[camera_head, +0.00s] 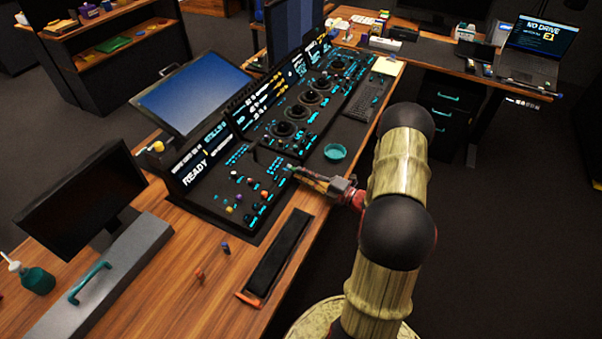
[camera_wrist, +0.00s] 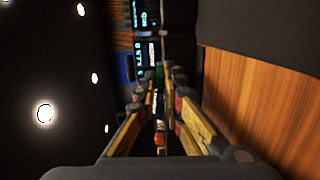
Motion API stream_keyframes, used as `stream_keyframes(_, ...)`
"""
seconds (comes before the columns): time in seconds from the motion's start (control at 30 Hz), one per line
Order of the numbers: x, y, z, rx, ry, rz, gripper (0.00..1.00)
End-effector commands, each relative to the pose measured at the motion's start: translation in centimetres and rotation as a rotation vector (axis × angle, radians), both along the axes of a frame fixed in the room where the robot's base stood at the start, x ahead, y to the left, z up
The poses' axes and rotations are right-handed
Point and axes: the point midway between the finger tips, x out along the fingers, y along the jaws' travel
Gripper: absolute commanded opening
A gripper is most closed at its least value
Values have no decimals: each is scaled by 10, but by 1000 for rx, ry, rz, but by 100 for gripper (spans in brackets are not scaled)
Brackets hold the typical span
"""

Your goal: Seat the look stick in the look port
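My gripper (camera_head: 294,171) reaches from the right over the dark control panel (camera_head: 254,140), low above its near controls. The panel carries several dark round controls and lit cyan labels. I cannot tell which control is the look port. Two small pegs stand on the wooden desk left of the dark pad, one orange-brown (camera_head: 199,276) and one dark blue (camera_head: 225,248). I cannot tell whether either is the look stick.
A teal bowl (camera_head: 335,152) sits on the panel's right edge, close to my gripper. A long black pad (camera_head: 279,251) with orange ends lies on the wooden desk (camera_head: 175,305). Monitors stand along the back. A grey case (camera_head: 120,275) with a teal handle and a green bottle (camera_head: 38,281) are at left.

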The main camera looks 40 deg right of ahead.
Motion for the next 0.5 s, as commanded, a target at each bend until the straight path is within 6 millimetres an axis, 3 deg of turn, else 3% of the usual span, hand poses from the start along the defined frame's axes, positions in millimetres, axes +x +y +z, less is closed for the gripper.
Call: stream_keyframes(0.5,0,0,0,0,0,0,0)
